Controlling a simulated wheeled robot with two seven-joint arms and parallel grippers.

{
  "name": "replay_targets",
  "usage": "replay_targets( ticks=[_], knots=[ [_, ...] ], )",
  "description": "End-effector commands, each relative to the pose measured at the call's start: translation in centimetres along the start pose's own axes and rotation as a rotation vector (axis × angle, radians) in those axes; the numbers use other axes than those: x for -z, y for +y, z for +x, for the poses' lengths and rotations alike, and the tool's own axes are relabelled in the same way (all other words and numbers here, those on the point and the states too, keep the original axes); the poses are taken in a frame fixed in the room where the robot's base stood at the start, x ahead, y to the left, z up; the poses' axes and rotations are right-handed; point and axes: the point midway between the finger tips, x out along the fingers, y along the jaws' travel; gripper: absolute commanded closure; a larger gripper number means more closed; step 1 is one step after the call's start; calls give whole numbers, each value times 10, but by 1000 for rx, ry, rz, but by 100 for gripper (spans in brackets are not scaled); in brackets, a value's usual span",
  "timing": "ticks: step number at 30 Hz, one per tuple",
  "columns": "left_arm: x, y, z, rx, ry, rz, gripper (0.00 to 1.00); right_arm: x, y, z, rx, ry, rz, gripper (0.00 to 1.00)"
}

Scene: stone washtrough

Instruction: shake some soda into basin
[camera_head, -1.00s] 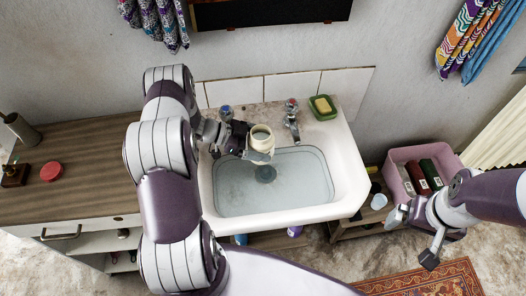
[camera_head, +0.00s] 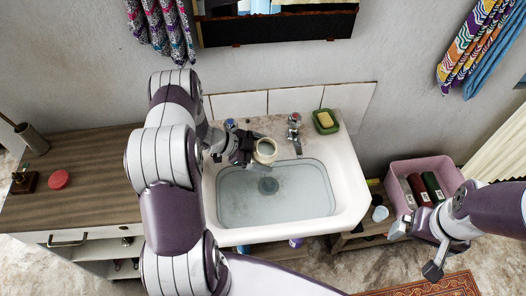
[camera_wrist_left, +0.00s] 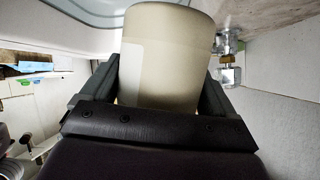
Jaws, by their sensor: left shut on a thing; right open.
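The basin (camera_head: 338,205) is a white sink with clear water in it and a dark drain. My left gripper (camera_head: 252,150) is shut on a cream-coloured soda jar (camera_head: 265,149) and holds it above the back part of the basin. In the left wrist view the jar (camera_wrist_left: 165,55) sits between both fingers. A red lid (camera_head: 59,179) lies on the wooden counter at the left. My right gripper (camera_head: 415,240) is open and empty, right of the basin.
A tap (camera_head: 294,130) stands at the basin's back edge, just right of the jar. A green soap dish (camera_head: 326,121) sits on the back right corner. A pink crate (camera_head: 400,170) with bottles stands at the right. The counter (camera_head: 90,185) is mostly clear.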

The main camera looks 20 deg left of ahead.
Motion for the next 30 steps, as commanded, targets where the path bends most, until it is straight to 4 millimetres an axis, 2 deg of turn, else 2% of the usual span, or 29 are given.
replay_targets(
  ticks=[13, 30],
  knots=[
    [2, -2, -2, 58, -110, 140, 62, 1, 0, -9, 0, 0, 0, 0],
    [1, -3, -2, 63, -117, 150, 62, 1, 0, -8, 0, 0, 0, 0]
  ],
)
